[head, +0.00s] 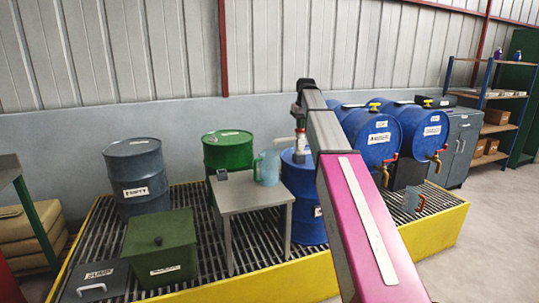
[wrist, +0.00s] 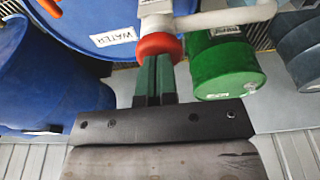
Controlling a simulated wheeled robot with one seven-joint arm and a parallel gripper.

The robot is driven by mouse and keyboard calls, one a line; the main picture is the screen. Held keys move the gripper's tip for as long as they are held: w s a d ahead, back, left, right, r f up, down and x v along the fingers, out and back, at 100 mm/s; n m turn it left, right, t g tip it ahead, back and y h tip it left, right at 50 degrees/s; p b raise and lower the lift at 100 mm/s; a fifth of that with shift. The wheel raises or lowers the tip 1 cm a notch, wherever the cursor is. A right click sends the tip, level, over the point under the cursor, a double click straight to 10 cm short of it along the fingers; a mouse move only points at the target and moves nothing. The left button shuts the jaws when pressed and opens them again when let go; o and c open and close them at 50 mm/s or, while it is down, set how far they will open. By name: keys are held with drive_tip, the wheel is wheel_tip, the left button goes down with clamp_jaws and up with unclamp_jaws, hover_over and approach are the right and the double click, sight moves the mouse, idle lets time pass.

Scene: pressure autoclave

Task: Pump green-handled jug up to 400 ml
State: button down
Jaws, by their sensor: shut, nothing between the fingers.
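The jug (head: 268,168), bluish-green with a handle on its left, stands on the small grey table (head: 245,194). Its marks and level are too small to read. Behind the table's right side is an upright blue drum (head: 306,202), labelled WATER in the wrist view (wrist: 75,28). A pump with a white spout (head: 284,142) and a red collar (wrist: 160,45) stands on it. The spout points left toward the jug. My gripper (wrist: 154,62) is shut and empty, its green fingers at the red collar; whether they touch it is unclear.
A small dark device (head: 221,175) lies on the table. A green drum (head: 228,150) and a grey drum (head: 138,178) stand left. Blue drums with taps (head: 375,135) lie at right, with another jug (head: 411,200) below. A yellow-edged grate (head: 440,225) carries these.

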drive_tip(key=shift+r, duration=0.15)
drive_tip(key=shift+w+v, duration=0.2)
drive_tip(key=shift+v, duration=0.9)
drive_tip(key=shift+w+v, duration=0.2)
drive_tip(key=shift+v, duration=0.9)
drive_tip(key=shift+a, duration=0.15)
drive_tip(key=shift+s+x, duration=0.2)
drive_tip(key=shift+x, duration=0.95)
drive_tip(key=shift+s+x, duration=0.25)
drive_tip(key=shift+x, duration=0.9)
drive_tip(key=shift+w+v, duration=0.2)
drive_tip(key=shift+v, duration=0.95)
drive_tip(key=shift+w+v, duration=0.25)
drive_tip(key=shift+v, duration=0.9)
